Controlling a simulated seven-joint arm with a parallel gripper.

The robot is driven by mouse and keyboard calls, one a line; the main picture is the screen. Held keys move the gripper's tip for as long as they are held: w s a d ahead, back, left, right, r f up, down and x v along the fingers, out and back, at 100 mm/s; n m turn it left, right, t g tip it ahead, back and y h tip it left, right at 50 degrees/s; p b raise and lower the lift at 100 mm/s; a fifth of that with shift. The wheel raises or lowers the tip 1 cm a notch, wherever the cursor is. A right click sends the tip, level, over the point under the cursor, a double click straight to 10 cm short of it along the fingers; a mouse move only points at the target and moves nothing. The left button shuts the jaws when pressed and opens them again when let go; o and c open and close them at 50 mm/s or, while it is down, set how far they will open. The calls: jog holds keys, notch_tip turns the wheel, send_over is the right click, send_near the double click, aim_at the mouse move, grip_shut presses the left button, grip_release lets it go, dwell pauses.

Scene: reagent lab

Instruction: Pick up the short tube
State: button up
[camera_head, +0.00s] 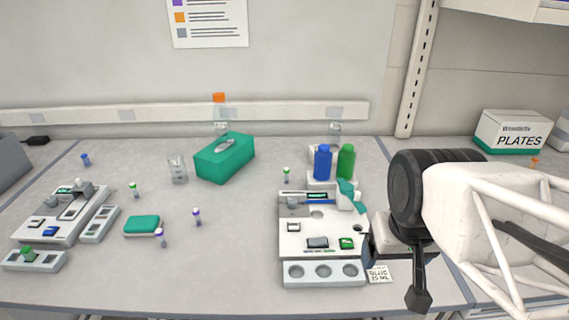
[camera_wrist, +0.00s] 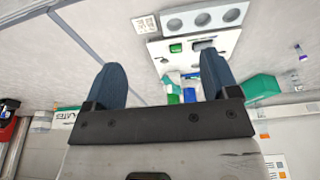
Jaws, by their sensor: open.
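Several small capped tubes stand apart on the bench. Two have green caps, one at the left (camera_head: 133,189) and one near the middle (camera_head: 286,175). Two have purple caps (camera_head: 196,217) (camera_head: 159,238), and one has a blue cap (camera_head: 85,159) at the far left. I cannot tell which is the short one. My gripper (camera_wrist: 160,78) is open and empty, its two dark blue fingers spread in the wrist view. In the head view it is at the right, beside the white device, its fingers mostly hidden. A purple-capped tube (camera_wrist: 299,50) shows at the right of the wrist view.
The white device (camera_head: 290,243) stands beside my gripper, with a grey three-hole rack (camera_head: 292,273) in front. Blue (camera_head: 323,162) and green (camera_head: 346,162) bottles stand behind it. A green tissue box (camera_head: 222,160) and glass beaker (camera_head: 177,167) stand further left. The middle bench is mostly clear.

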jog(key=c, duration=0.5)
